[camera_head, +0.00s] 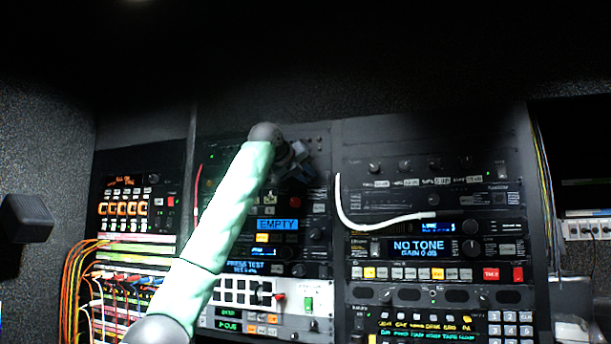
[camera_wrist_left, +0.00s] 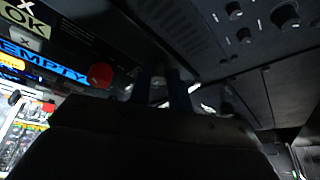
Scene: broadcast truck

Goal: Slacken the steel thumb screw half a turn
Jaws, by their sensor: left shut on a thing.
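My left arm reaches up from the lower left in the head view, and its gripper (camera_head: 300,160) is at the upper part of the middle rack. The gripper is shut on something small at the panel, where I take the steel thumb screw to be. The screw itself is hidden by the gripper in the head view and cannot be made out in the dark wrist view. In the left wrist view the two blue fingers (camera_wrist_left: 163,90) point away toward the dark panel, close together. My right gripper is not in view.
Below the gripper is a display reading EMPTY (camera_head: 278,225); a red knob (camera_wrist_left: 101,74) shows near the fingers. A white cable (camera_head: 375,222) hangs across the right rack. Coloured patch cords (camera_head: 75,270) hang at lower left. A dark box (camera_head: 27,218) juts from the left wall.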

